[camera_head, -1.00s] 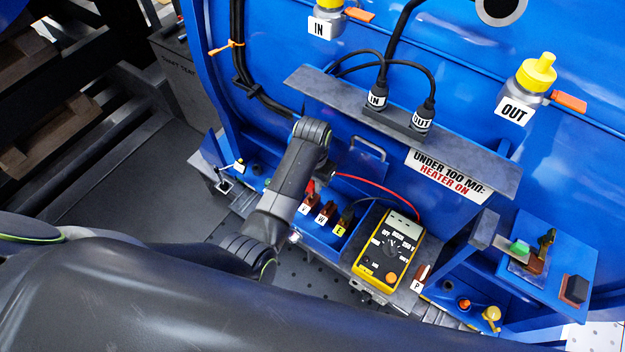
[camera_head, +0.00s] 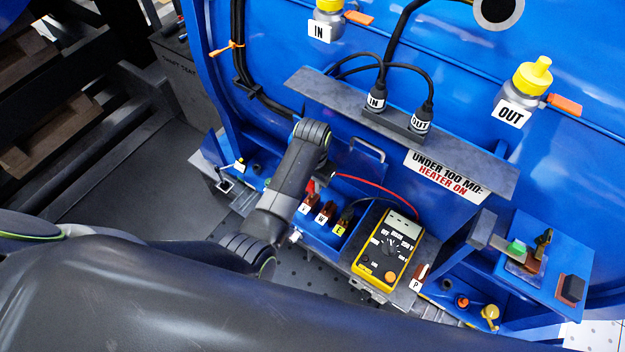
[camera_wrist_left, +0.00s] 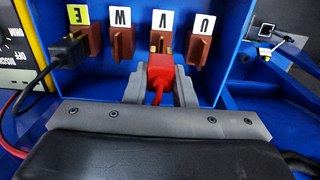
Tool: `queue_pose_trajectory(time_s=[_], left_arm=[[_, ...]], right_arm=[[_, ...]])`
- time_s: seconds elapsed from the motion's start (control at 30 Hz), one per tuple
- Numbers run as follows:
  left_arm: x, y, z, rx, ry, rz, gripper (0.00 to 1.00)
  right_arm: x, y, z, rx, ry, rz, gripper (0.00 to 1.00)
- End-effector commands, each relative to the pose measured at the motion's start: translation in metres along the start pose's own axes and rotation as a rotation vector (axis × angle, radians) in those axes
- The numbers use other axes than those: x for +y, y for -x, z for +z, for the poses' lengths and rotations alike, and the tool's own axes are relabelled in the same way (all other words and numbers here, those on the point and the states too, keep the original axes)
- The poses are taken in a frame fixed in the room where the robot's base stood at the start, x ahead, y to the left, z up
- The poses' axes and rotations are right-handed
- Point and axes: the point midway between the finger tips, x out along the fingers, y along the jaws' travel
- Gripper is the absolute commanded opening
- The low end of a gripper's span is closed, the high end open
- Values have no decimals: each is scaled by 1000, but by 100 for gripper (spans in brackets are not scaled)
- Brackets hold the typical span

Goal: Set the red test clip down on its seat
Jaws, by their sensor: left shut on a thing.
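The red test clip (camera_wrist_left: 160,70) is between the fingers of my left gripper (camera_wrist_left: 160,84), which is shut on it. In the wrist view it is at the brown post under the inverted V label (camera_wrist_left: 162,20). Its front overlaps the post, and I cannot tell whether it rests fully on it. In the head view the clip (camera_head: 311,188) shows as a small red patch beside my arm, with the fingers mostly hidden. The other brown posts stand beside it, at labels U (camera_wrist_left: 205,24), W (camera_wrist_left: 118,15) and E (camera_wrist_left: 75,14). My right gripper is not in view.
A black clip (camera_wrist_left: 66,50) sits at the E post. The yellow multimeter (camera_head: 387,252) stands to the right in the head view, with a red lead (camera_head: 375,187) arching toward the posts. A grey shelf (camera_head: 450,160) overhangs behind. Blue box walls flank the posts.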

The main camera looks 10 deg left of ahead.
Motion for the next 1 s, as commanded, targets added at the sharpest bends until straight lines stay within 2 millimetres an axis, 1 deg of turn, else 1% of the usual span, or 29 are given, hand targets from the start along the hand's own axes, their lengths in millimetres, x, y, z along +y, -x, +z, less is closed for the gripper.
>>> queue_pose_trajectory(time_s=[0.17, 0.57, 1.0], left_arm=[[0, 1, 0, -1, 0, 0, 0], [0, 0, 0, 0, 0, 0, 0], [0, -11, 0, -1, 0, 0, 0]], right_arm=[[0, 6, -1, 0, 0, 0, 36], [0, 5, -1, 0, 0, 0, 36], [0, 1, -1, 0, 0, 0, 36]])
